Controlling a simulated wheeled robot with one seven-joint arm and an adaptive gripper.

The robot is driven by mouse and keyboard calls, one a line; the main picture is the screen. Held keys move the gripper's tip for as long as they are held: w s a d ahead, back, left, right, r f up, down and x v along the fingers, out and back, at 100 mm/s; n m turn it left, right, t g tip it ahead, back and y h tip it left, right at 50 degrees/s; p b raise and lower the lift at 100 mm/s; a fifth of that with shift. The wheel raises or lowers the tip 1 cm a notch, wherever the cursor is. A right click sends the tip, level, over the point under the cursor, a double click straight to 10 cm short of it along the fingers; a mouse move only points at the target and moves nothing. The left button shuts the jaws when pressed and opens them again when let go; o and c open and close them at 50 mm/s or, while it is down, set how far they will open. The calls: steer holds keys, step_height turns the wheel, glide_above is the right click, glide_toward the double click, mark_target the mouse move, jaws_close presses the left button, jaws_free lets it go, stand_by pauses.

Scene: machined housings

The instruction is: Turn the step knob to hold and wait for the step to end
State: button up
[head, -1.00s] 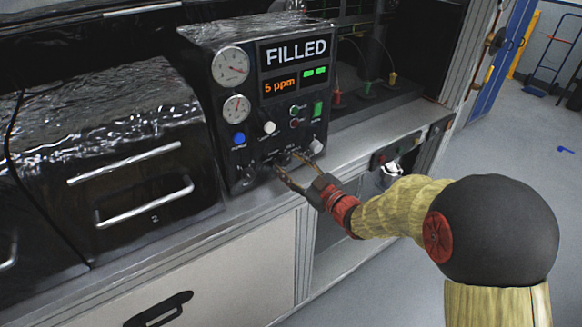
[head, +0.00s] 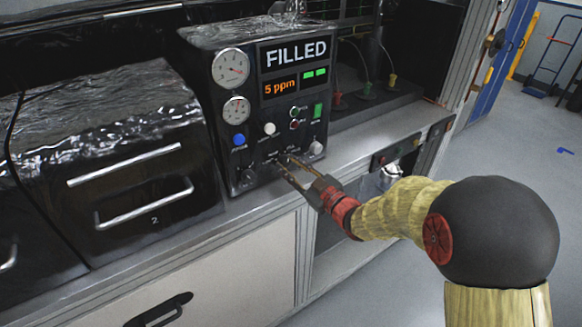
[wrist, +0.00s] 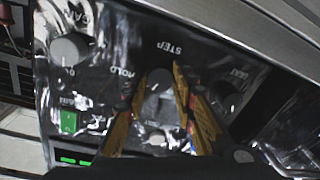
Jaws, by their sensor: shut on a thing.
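The step knob (wrist: 158,83) is a grey round knob with a pale pointer line, under the STEP label in the wrist view. The HOLD label (wrist: 123,73) is beside it. My gripper (wrist: 159,77) has one finger on each side of the knob and is shut on it. In the head view my gripper (head: 284,160) reaches the lower front of the black control box (head: 259,112), where the fingers largely hide the knob. The display (head: 297,51) reads FILLED, with 5 ppm in orange and two green bars below.
Two gauges (head: 231,68), a blue button (head: 239,139) and other knobs share the box front. A black drawer unit (head: 125,185) with metal handles stands to the left. The grey ledge (head: 350,150) runs in front of the box. Open floor lies right.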

steer(key=shift+m, duration=0.3)
steer(key=m+p, duration=0.1)
steer(key=m, duration=0.2)
steer(key=shift+m+p, duration=0.35)
steer(key=shift+m, duration=0.05)
steer(key=shift+a+m+t+p, duration=0.1)
steer(key=shift+m+t+p, duration=0.45)
steer(key=shift+m, duration=1.75)
steer(key=shift+g, duration=0.25)
steer(key=o, duration=1.2)
steer(key=shift+c, duration=0.2)
steer(key=v, duration=1.2)
steer(key=shift+f, duration=0.15)
